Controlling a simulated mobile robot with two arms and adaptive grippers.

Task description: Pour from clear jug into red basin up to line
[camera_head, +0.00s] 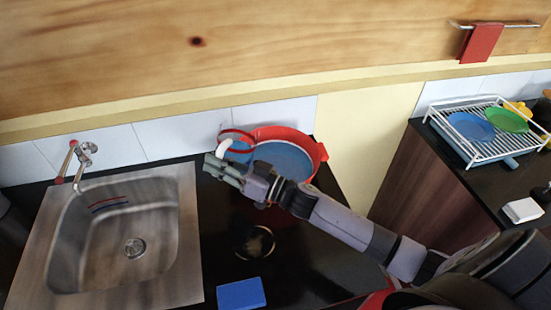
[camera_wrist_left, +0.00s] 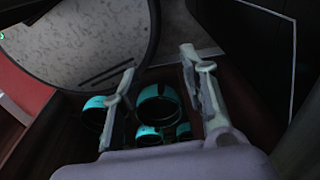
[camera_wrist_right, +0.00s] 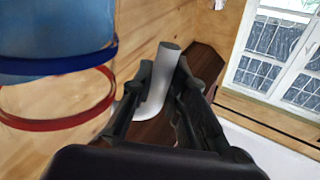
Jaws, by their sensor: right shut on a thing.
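The red basin (camera_head: 290,132) stands on the black counter by the tiled wall and holds blue liquid (camera_head: 283,160). The clear jug (camera_head: 238,144), with a red ring and a white handle, is at the basin's left side, overlapping it in the head view. The right wrist view shows the jug (camera_wrist_right: 50,90) close up with blue liquid, a blue band and a red ring. My right gripper (camera_head: 214,168) is shut on the white handle (camera_wrist_right: 160,85). The line in the basin cannot be made out. My left gripper (camera_wrist_left: 155,88) is open and empty, outside the head view.
A steel sink (camera_head: 125,235) with a tap (camera_head: 80,160) is at the left. A blue block (camera_head: 241,294) lies at the counter's front. A dish rack (camera_head: 470,150) with plates stands on the right counter. Several teal-rimmed round things (camera_wrist_left: 160,105) lie below my left gripper.

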